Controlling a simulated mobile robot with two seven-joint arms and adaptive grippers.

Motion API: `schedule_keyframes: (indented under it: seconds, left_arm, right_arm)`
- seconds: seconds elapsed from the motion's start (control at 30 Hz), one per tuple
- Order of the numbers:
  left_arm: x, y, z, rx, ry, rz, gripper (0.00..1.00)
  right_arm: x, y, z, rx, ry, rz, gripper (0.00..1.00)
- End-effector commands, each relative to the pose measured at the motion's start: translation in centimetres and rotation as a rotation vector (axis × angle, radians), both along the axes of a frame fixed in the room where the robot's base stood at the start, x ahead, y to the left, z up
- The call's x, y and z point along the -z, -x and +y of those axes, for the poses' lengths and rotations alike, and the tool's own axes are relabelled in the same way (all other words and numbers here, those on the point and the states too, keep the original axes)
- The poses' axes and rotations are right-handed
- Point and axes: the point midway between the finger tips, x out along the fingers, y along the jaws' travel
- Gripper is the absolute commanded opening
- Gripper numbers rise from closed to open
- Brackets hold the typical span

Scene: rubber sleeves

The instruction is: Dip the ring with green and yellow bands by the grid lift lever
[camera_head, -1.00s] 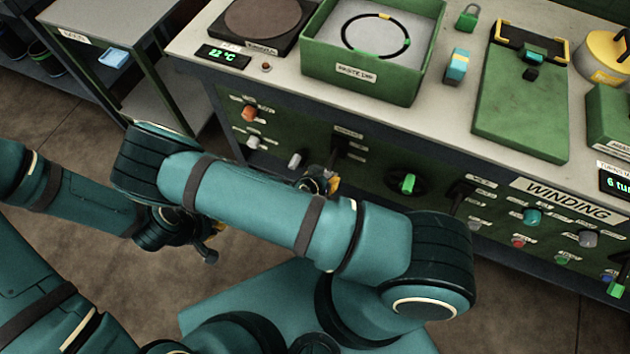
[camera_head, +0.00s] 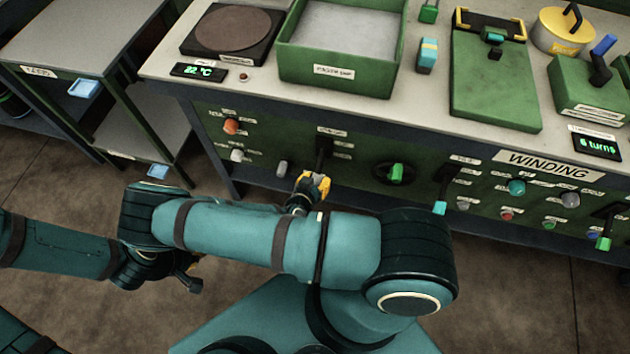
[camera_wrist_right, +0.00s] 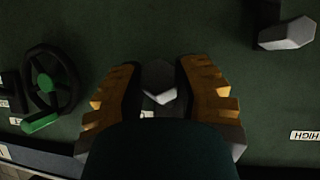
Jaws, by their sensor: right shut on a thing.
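The ring with green and yellow bands does not show now. The green open-topped bath (camera_head: 335,76) shows only a pale grey, even surface inside. My right gripper (camera_head: 313,184) is at the bench's front panel, just below a black lever (camera_head: 323,150) whose label is too small to read. In the right wrist view, the yellow-padded fingers (camera_wrist_right: 160,97) are closed around a grey lever tip (camera_wrist_right: 158,74). My left gripper (camera_head: 192,275) hangs low at the left, away from the bench; its finger opening is unclear.
A hot plate-like dark block (camera_head: 233,30) and a 22 °C display (camera_head: 199,71) are left of the bath. A green-handled dial (camera_head: 396,172) and another lever (camera_head: 442,190) are right of my right gripper. A side shelf (camera_head: 75,40) stands at left.

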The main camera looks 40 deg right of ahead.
Motion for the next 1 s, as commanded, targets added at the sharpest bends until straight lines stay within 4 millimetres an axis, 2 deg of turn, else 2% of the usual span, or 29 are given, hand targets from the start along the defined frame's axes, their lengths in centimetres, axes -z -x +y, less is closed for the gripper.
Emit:
schedule_keyframes:
  seconds: [0.2,0.23,0.3,0.73,1.0]
  left_arm:
    - [0.0,0.0,0.0,0.000,0.000,0.000,0.00]
    - [0.0,0.0,0.0,0.000,0.000,0.000,0.00]
    - [0.0,0.0,0.0,0.000,0.000,0.000,0.00]
    - [0.0,0.0,0.0,0.000,0.000,0.000,0.00]
    - [0.0,0.0,0.0,0.000,0.000,0.000,0.00]
  right_arm:
    - [0.1,-0.1,-0.1,0.000,0.000,0.000,0.00]
    - [0.1,-0.1,-0.1,0.000,0.000,0.000,0.40]
    - [0.1,-0.1,-0.1,0.000,0.000,0.000,0.65]
    - [-0.3,0.3,0.5,-0.001,-0.002,0.002,0.66]
    - [-2.6,2.4,4.2,-0.003,-0.004,0.000,0.66]
